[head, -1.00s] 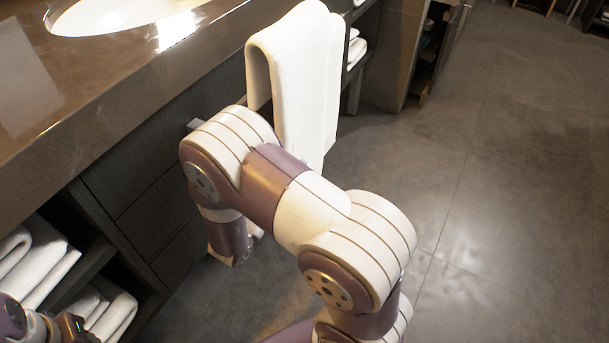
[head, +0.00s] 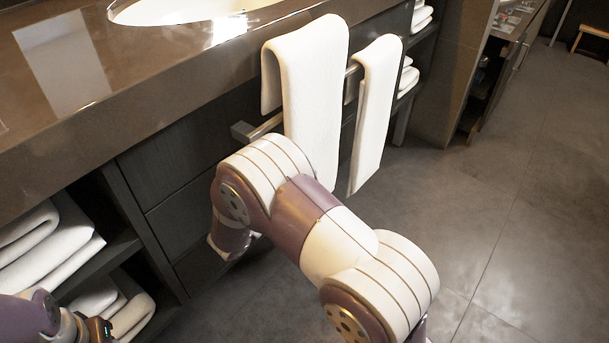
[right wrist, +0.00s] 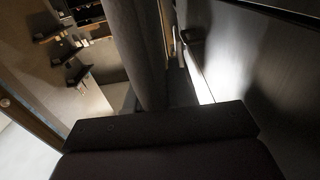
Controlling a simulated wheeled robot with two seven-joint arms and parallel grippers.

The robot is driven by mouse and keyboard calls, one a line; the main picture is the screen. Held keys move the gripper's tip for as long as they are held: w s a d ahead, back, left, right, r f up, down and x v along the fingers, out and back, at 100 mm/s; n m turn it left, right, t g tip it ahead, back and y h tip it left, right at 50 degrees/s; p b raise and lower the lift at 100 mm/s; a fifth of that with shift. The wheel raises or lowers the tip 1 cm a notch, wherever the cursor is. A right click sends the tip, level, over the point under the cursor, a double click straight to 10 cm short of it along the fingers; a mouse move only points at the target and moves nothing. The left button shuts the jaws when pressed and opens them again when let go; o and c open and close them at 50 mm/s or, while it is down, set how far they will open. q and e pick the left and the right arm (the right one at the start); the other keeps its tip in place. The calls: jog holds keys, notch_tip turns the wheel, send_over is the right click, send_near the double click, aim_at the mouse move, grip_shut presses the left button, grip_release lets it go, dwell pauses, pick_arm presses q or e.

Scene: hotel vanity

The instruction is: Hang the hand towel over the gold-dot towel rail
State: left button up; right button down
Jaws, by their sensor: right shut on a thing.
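A wide white towel (head: 312,110), taken to be the hand towel, hangs in a fold at the front of the vanity. A narrower white towel (head: 374,115) hangs over the metal rail (head: 265,128) to its right. No gold dot is visible on the rail. My right arm covers the wide towel's lower left part, and its gripper is hidden in the head view. The right wrist view shows a dark part of my right gripper (right wrist: 160,127), shut, its hold on the towel not clearly visible. My left gripper's base (head: 97,329) is at the bottom left, fingers unseen.
The brown countertop (head: 60,90) with a white basin (head: 180,8) overhangs the dark drawers. Open shelves with folded towels (head: 45,250) stand at left, and more folded towels (head: 408,80) lie beyond the rail. The floor at right is clear.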

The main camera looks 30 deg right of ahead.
jog(key=shift+f+b, duration=2.9)
jog(key=shift+f, duration=2.75)
jog(key=c, duration=0.9)
grip_release()
